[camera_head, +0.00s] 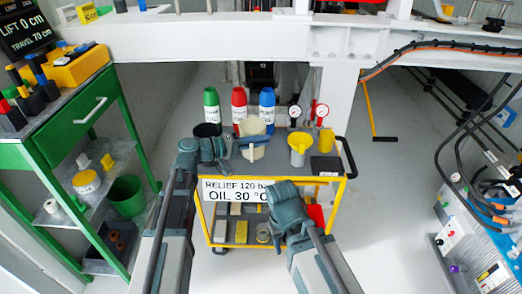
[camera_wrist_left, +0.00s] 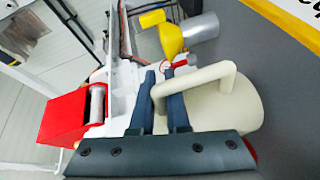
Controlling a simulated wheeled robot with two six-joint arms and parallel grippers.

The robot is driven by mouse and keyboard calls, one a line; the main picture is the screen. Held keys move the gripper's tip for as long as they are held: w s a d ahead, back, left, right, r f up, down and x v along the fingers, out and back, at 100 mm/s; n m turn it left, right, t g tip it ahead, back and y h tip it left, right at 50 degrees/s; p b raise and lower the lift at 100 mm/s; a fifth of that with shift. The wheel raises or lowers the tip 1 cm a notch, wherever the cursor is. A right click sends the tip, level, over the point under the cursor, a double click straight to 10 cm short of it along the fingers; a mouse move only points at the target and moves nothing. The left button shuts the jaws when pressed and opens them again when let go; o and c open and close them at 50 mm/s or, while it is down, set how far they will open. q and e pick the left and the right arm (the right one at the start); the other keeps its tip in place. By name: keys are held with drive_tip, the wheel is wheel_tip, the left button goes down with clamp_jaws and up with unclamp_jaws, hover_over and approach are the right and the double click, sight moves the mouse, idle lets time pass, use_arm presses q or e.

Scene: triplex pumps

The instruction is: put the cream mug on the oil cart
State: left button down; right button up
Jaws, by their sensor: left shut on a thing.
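The cream mug (camera_head: 251,127) shows at the middle of the head view, over the grey top of the yellow-framed oil cart (camera_head: 220,161). My left gripper (camera_head: 253,140) crosses in front of it and is shut on the mug's handle. In the left wrist view the mug (camera_wrist_left: 226,108) lies sideways in the picture, and its handle passes between the fingers of the left gripper (camera_wrist_left: 162,85). I cannot tell whether the mug's base touches the cart top. My right arm's teal wrist part (camera_head: 286,203) is in front of the cart; its fingertips cannot be made out.
Green (camera_head: 211,102), red (camera_head: 239,103) and blue (camera_head: 267,104) bottles stand along the cart's back. Two gauges, a yellow funnel (camera_head: 299,148) and a dark pad (camera_head: 326,167) are to the right. A dark round container (camera_head: 207,130) is left. A green shelf unit (camera_head: 83,125) stands left.

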use_arm(q)
drive_tip(key=shift+w+f+b, duration=0.1)
drive_tip(key=shift+f+b, duration=1.75)
drive_tip(key=shift+b, duration=0.05)
drive_tip(key=shift+r, duration=0.1)
drive_tip(key=c, duration=1.3)
unclamp_jaws()
drive_tip(key=o, duration=0.4)
drive_tip(key=shift+r, duration=0.1)
drive_tip(key=p+v, duration=0.1)
drive_tip(key=v, duration=1.1)
drive_tip(key=shift+p, duration=0.35)
